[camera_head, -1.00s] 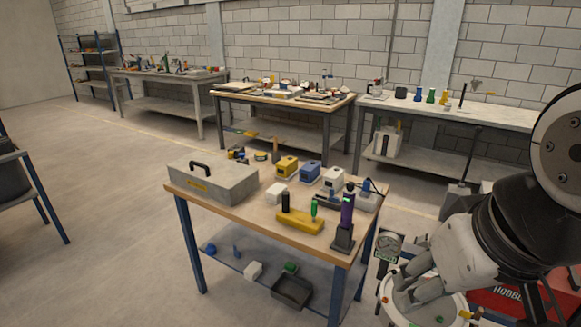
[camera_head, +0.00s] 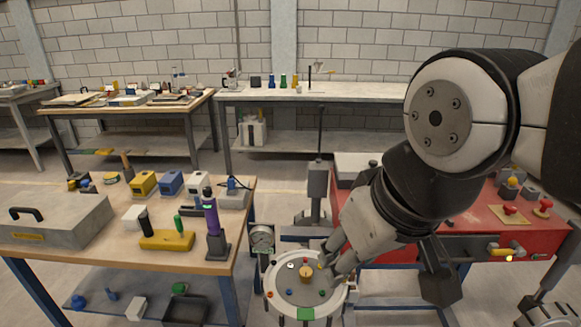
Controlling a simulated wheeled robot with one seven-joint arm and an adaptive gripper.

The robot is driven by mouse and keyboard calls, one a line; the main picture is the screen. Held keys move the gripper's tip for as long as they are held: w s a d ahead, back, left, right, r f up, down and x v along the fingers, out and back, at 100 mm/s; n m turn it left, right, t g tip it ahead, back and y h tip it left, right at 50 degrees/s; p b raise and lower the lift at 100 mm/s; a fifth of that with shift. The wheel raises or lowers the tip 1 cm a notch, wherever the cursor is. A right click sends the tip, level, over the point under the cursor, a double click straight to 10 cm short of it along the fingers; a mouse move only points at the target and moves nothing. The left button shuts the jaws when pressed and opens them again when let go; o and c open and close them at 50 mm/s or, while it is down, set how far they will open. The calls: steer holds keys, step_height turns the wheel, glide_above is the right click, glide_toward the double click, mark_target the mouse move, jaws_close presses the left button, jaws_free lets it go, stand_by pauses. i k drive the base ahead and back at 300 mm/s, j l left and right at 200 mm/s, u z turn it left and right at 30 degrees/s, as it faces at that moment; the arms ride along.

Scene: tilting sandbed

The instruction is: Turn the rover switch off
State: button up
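I cannot make out a rover or a switch labelled as its own. My gripper (camera_head: 338,262) points down and left at the end of my arm, beside the right rim of a round pale panel (camera_head: 281,299) with small coloured knobs. Its fingers are small and partly overlapped, so I cannot tell whether they are open or shut, or touching the panel. A red bench (camera_head: 490,225) stands at the right, partly behind my arm. It carries red-topped knobs (camera_head: 543,206) and a yellow-handled fitting (camera_head: 500,252) with a small glow on its front.
A wooden table (camera_head: 215,265) at the left holds a grey toolbox (camera_head: 65,228), coloured blocks, a yellow holder (camera_head: 166,240) and a purple upright tool (camera_head: 212,215). A gauge (camera_head: 262,239) stands between table and panel. A long bench (camera_head: 350,98) lines the back wall.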

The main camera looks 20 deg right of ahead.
mark_target(510, 209)
steer(key=z, duration=1.75)
steer(key=i+l+z, duration=0.1)
steer(key=i+l, duration=0.5)
steer(key=i, duration=0.25)
steer(key=z, duration=0.05)
